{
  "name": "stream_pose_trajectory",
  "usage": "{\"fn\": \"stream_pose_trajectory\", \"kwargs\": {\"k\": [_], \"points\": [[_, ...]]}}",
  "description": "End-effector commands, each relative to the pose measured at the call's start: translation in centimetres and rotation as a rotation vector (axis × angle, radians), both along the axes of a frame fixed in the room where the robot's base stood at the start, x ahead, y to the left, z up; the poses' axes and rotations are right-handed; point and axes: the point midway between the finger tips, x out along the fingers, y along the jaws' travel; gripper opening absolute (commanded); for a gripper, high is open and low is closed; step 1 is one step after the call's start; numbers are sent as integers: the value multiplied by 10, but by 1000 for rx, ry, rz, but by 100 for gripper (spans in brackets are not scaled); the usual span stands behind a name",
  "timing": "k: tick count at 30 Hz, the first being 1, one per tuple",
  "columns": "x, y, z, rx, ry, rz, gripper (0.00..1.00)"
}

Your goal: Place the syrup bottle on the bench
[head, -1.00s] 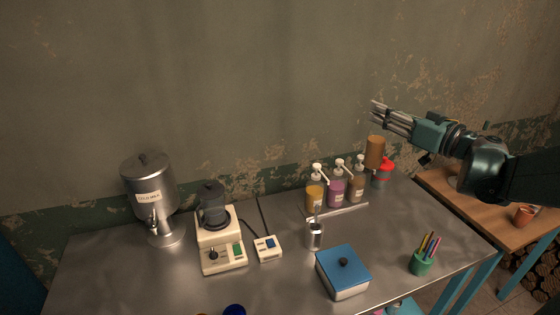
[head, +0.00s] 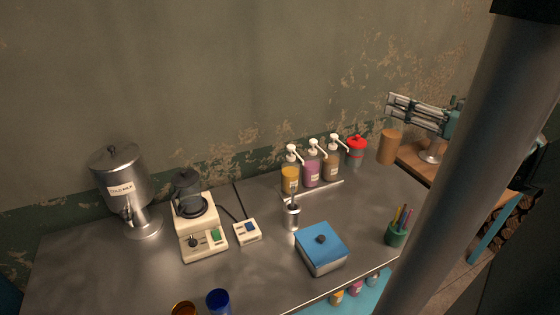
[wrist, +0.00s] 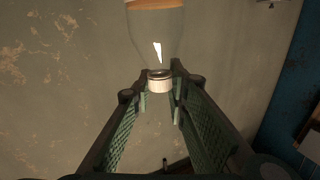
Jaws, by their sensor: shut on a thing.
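My gripper (head: 392,106) is shut on the neck of a clear glass bottle with brown syrup (head: 388,147), at the right in the head view. The bottle hangs upright below the fingers, beside the far right end of the metal bench (head: 130,275). I cannot tell whether its base touches anything. In the wrist view, the bottle's pale neck ring (wrist: 159,82) is at the fingertips and its brown contents (wrist: 155,4) show at the top edge.
Three pump bottles (head: 312,168) and a red-lidded jar (head: 356,152) stand left of the held bottle. A pen cup (head: 397,234) and a blue-lidded box (head: 321,250) are nearer. A grey post of mine hides part of the right side.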

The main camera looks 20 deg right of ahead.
Motion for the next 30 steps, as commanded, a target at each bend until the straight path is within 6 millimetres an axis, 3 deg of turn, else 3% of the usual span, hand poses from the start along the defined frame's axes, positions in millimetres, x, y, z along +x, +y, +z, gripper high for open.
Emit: {"fn": "stream_pose_trajectory", "kwargs": {"k": [5, 14, 30], "points": [[-12, -4, 0, 2, 0, 6, 0], [-10, -3, -28, 2, 0, 8, 0], [-10, -3, -125, 2, 0, 8, 0]]}}
